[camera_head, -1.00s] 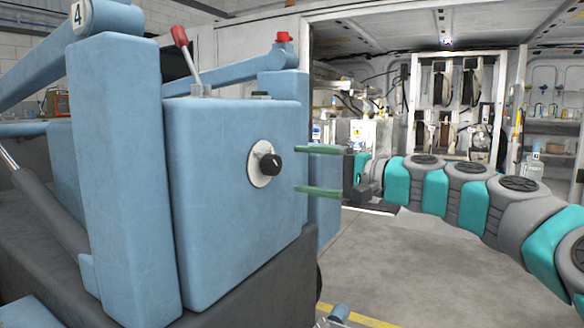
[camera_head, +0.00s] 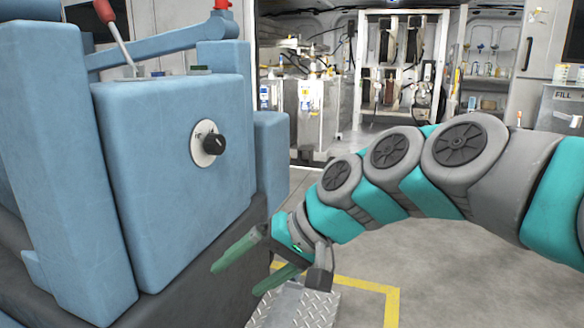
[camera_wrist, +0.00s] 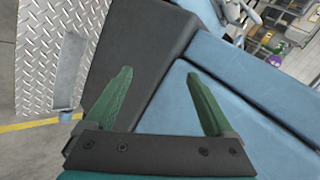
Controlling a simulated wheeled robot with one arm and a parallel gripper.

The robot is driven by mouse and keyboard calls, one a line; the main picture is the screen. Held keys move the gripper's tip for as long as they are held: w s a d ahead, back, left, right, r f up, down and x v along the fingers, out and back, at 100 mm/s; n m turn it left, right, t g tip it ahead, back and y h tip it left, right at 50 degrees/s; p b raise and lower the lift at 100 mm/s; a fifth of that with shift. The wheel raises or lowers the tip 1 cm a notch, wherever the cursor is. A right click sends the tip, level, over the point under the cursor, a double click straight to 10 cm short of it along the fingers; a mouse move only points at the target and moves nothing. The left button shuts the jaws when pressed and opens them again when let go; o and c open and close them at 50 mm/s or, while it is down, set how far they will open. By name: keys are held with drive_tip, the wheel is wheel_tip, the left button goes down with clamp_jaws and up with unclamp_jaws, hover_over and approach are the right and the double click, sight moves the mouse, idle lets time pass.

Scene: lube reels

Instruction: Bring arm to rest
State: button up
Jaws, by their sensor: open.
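My gripper (camera_head: 250,266) has green fingers spread apart with nothing between them. It hangs low at the end of my grey and teal arm, pointing down and left, in front of the lower right side of the blue machine (camera_head: 170,190). In the wrist view my gripper (camera_wrist: 160,95) is open, with the machine's blue panel (camera_wrist: 170,125) and dark base (camera_wrist: 150,45) beyond the fingers. I cannot tell whether a finger touches the machine. A black knob (camera_head: 214,145) on a white round plate is on the machine's blue front, clear of my gripper.
A red-tipped lever (camera_head: 108,20) and a red cap (camera_head: 221,4) stand on top of the machine. A diamond-plate step (camera_head: 300,308) lies just below my gripper. Yellow floor lines (camera_head: 370,285) run beside it. Reel racks (camera_head: 385,75) stand at the back. Grey floor is open to the right.

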drive_tip(key=s+d+f+g+h+p, duration=0.1)
drive_tip(key=s+d+f+h+p, duration=0.1)
drive_tip(key=s+d+f+h, duration=0.3)
drive_tip(key=s+d+f, duration=0.3)
drive_tip(key=s+d, duration=0.1)
drive_tip(key=d, duration=0.1)
drive_tip(key=shift+s+d+f+p, duration=0.15)
drive_tip(key=shift+d+f+p, duration=0.05)
drive_tip(key=shift+d+p, duration=0.15)
drive_tip(key=s+d+f+h, duration=0.1)
drive_tip(key=s+d, duration=0.2)
drive_tip(key=d, duration=0.1)
drive_tip(key=s+d+f+m+g+h+p, duration=0.1)
drive_tip(key=s+d+f, duration=0.1)
drive_tip(key=s+d, duration=0.1)
drive_tip(key=s+d+f+g+h+p, duration=0.1)
drive_tip(key=s+d+f+h, duration=0.1)
drive_tip(key=s+d, duration=0.2)
drive_tip(key=shift+s+d, duration=0.3)
drive_tip(key=shift+s, duration=0.05)
drive_tip(key=shift+c, duration=0.2)
